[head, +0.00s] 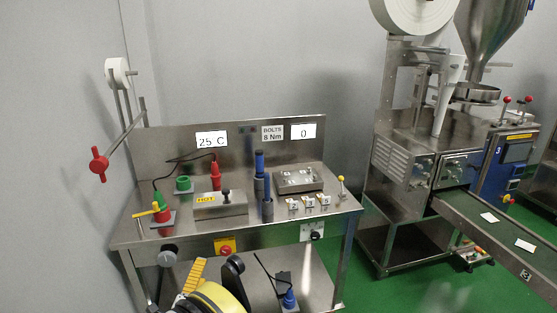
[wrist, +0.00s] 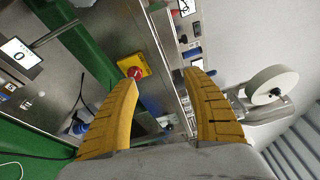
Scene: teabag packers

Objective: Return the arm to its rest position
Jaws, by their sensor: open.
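My gripper (wrist: 160,80) fills the lower part of the wrist view, with two ribbed yellow fingers spread wide apart and nothing between them. In the head view, part of my yellow and black arm shows at the bottom edge, in front of the steel bench (head: 135,228). A ribbed yellow finger points up there, below the bench's front edge. The other finger cannot be made out in that view. Beyond the fingers in the wrist view is a yellow plate with a red button (wrist: 134,70), which also shows on the bench front (head: 226,246).
The bench carries a HOT block (head: 220,205), a second metal block (head: 299,181), blue-handled tools (head: 260,175) and red and green fittings. A red-ended roll holder (head: 99,165) juts out at left. A packing machine with a conveyor (head: 490,225) stands right. Green floor (head: 385,245) lies between.

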